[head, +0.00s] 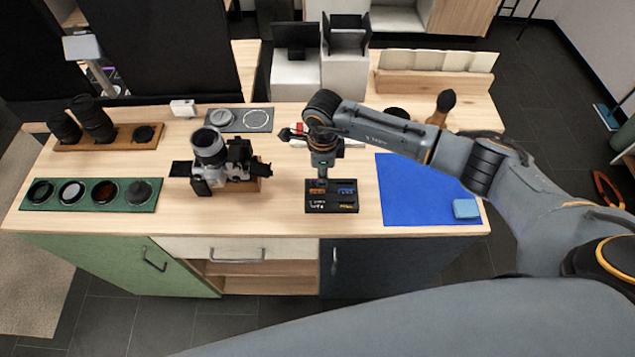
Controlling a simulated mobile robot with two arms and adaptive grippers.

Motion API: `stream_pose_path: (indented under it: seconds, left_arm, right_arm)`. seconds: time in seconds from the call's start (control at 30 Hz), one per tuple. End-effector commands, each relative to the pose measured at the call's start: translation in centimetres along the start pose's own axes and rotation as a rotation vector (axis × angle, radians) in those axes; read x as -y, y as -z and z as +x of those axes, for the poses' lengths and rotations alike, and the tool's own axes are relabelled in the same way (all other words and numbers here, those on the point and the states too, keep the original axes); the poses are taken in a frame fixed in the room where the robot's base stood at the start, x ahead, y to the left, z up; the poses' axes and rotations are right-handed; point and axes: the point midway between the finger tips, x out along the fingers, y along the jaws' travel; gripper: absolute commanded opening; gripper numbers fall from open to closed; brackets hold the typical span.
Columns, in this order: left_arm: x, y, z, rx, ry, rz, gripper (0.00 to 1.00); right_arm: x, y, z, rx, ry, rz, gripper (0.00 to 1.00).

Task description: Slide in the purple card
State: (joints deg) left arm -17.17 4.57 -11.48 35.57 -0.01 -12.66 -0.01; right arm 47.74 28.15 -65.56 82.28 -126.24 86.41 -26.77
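My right gripper (322,179) points down over the back edge of a black card tray (332,210). I see it nearly edge-on and cannot tell whether its fingers are apart or hold anything. The tray has small markings or cards in blue, orange, white and yellow. I cannot make out a purple card; it may be hidden by the gripper or too small to see. A black and silver camera (240,161) with a large upward-facing lens stands left of the tray, apart from the gripper. My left gripper is out of view.
A blue mat (415,190) with a light blue block (466,208) lies at the right. A green filter tray (140,203) and a wooden lens rack (122,138) are at the left. A grey tray (238,128) lies behind the camera. Bare wood shows along the front edge.

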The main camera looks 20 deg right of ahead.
Motion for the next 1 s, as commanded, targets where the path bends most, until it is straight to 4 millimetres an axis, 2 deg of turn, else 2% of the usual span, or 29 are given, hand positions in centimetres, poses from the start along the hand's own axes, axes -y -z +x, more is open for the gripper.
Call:
stream_pose_path:
  seconds: [0.03, 0.07, 0.1, 0.63, 1.0]
  left_arm:
    - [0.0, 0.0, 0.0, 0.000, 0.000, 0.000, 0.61]
    - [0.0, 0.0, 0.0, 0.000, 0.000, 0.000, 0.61]
    - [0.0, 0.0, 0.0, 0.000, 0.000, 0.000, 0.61]
    - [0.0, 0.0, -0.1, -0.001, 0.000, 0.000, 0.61]
    - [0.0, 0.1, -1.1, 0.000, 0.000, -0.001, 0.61]
  right_arm:
    - [0.0, 0.0, 0.0, 0.000, 0.000, 0.000, 0.07]
    - [0.0, 0.0, 0.0, 0.000, 0.000, 0.000, 0.01]
    - [0.0, 0.0, 0.0, 0.000, 0.000, 0.000, 0.00]
    - [0.0, 0.0, -0.2, 0.000, 0.000, 0.000, 0.00]
    - [0.0, 0.0, -1.9, -0.001, 0.000, 0.000, 0.00]
